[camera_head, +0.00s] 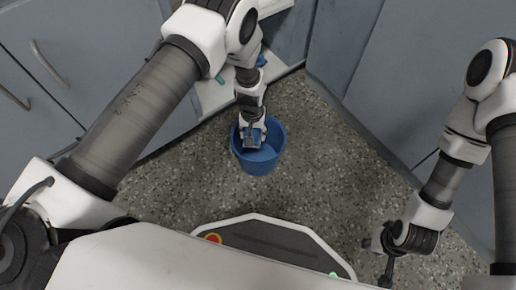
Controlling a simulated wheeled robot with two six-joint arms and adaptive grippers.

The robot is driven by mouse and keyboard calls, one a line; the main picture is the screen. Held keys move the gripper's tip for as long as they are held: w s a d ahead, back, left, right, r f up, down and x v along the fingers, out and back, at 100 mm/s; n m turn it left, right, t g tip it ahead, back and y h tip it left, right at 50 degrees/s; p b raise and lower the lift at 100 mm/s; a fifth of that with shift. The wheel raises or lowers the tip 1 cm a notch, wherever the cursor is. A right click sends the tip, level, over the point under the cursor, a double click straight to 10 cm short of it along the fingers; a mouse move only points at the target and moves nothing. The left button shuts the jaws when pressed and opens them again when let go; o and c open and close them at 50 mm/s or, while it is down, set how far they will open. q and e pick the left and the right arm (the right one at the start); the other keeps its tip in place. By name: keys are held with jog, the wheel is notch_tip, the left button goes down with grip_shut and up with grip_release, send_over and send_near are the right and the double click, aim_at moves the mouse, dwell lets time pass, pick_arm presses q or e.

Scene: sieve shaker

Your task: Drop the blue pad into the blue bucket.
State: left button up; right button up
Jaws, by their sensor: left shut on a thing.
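The blue bucket (262,168) stands upright on the speckled floor, in the middle of the camera_head view. My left gripper (252,143) points down over the bucket's opening, within its rim as seen from above. It is shut on the blue pad (253,134), of which only a small part shows between the fingers. I cannot tell how far above the bucket's bottom the pad is. My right gripper (386,268) hangs at the lower right, far from the bucket; its fingers are dark and small, and I cannot tell whether they are open.
Grey cabinets (50,105) with handles line the left and back. A white surface (212,97) with a small teal item (220,78) is just behind the bucket, partly hidden by my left arm. The floor (330,165) right of the bucket is clear.

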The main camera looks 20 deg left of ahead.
pick_arm(q)
jog(key=shift+r, duration=0.1)
jog(key=o, duration=1.2)
notch_tip(320, 180, up, 12)
